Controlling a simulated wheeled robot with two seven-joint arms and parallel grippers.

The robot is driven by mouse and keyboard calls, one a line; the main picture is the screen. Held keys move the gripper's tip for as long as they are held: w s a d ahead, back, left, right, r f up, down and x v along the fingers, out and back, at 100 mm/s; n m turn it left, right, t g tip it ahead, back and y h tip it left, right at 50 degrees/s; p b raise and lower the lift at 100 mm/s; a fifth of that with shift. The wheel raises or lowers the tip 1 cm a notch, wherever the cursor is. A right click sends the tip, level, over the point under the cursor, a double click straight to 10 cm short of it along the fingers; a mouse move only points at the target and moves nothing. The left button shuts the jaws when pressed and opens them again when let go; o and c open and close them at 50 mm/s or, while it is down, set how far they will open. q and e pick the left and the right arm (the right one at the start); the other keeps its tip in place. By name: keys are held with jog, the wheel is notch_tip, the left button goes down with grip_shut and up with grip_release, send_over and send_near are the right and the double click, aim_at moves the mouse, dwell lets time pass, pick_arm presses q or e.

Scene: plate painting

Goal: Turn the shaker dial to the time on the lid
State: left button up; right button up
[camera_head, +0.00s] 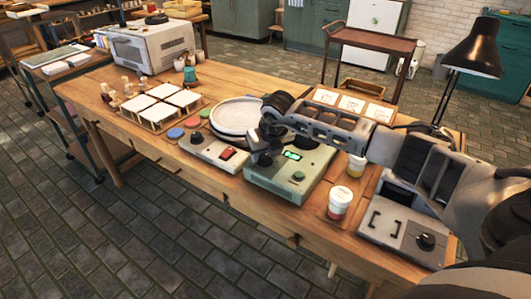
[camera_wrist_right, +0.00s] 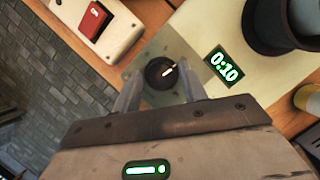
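The shaker (camera_head: 262,182) is a pale green-grey box near the table's front edge. The dial (camera_wrist_right: 160,72) is a black knob with a white pointer mark, aimed towards the upper right of the right wrist view. My right gripper (camera_wrist_right: 160,82) is open, with one finger on either side of the dial and a small gap visible. In the head view this gripper (camera_head: 262,155) covers the dial.
A white box with a red switch (camera_head: 228,154) sits left of the shaker. A yellow jar (camera_head: 356,166) and a grey device (camera_head: 400,230) stand to the right. A round pale plate (camera_head: 233,118) lies behind. A black cylinder (camera_wrist_right: 280,20) rises beside the display.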

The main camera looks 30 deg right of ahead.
jog(key=shift+o, duration=0.5)
jog(key=b+v, duration=0.1)
jog(key=v, duration=1.5)
jog(key=shift+w, duration=0.1)
